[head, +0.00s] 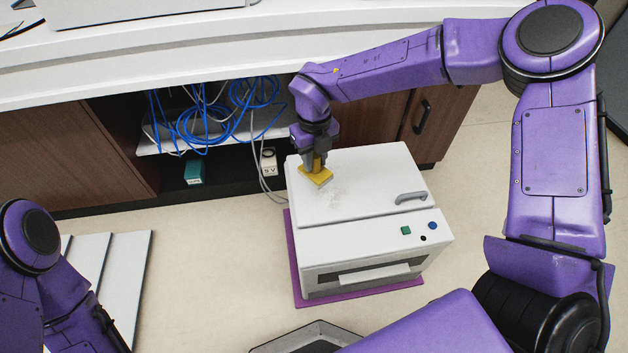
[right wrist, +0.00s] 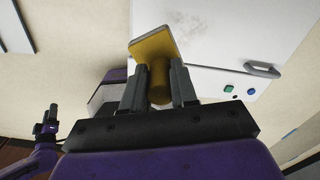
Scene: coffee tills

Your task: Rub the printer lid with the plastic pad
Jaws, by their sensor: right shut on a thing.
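A white printer stands on the floor, and its flat lid (head: 365,177) faces up with a grey handle at the right front. A faint greyish smudge shows on the lid beside the pad; it also shows on the lid in the right wrist view (right wrist: 225,30). My right gripper (head: 316,158) is shut on the handle of the yellow plastic pad (head: 317,176). The pad is at the lid's back left part and looks to be on or just over it. The right wrist view shows the pad (right wrist: 153,45) beyond the fingers (right wrist: 159,92). My left gripper is not in the head view.
The printer stands on a purple mat (head: 297,270). Behind it is a counter with an open shelf holding blue cables (head: 205,125). White panels (head: 125,275) lie on the floor at left. A dark-rimmed tray (head: 318,335) shows at the bottom edge.

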